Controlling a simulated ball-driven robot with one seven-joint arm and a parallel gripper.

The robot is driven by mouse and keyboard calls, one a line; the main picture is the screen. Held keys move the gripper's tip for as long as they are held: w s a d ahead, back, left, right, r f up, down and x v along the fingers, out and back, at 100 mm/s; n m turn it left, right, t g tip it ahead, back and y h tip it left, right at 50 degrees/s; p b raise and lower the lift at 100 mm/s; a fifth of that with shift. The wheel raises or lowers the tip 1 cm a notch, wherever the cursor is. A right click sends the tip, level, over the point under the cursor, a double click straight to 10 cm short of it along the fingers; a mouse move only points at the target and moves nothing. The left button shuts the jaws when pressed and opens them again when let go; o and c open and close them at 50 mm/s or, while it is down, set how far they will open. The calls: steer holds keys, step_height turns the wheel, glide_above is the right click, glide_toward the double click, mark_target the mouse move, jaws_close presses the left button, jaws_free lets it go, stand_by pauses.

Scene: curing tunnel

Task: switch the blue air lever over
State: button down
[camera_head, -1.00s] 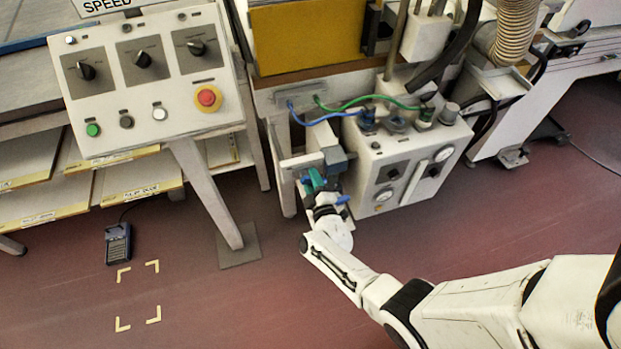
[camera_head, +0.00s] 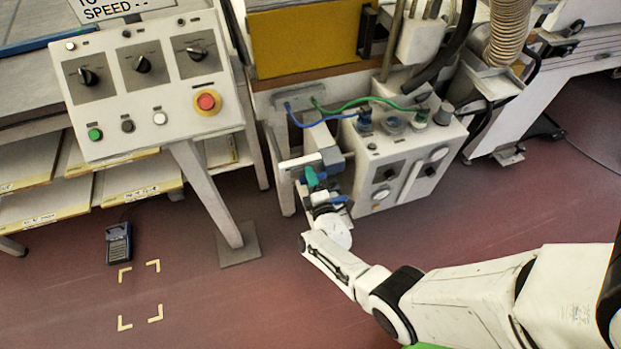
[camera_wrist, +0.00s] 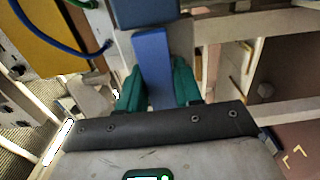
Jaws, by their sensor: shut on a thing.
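The blue air lever (camera_wrist: 152,62) shows in the wrist view as a flat blue bar running down from a dark blue block (camera_wrist: 145,12). My gripper (camera_wrist: 157,88) has its two green fingers on either side of the bar and is shut on it. In the head view my gripper (camera_head: 313,180) is at the blue-grey valve block (camera_head: 333,158) on a pale bracket below the machine. The lever itself is mostly hidden there by the fingers.
A white air unit (camera_head: 405,155) with gauges and blue and green hoses stands close right of my gripper. A control panel (camera_head: 150,85) with knobs and a red stop button stands left on a white leg (camera_head: 205,190). Open floor lies in front, with a handheld device (camera_head: 118,243).

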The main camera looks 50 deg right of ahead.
stand_by(0.3)
steer(key=c, duration=0.8)
jaws_free()
steer(key=shift+c, duration=0.2)
steer(key=shift+a, duration=0.1)
steer(key=p+v, duration=0.3)
steer(key=v, duration=0.7)
steer(key=shift+s+a, duration=0.2)
steer(key=shift+s, duration=0.1)
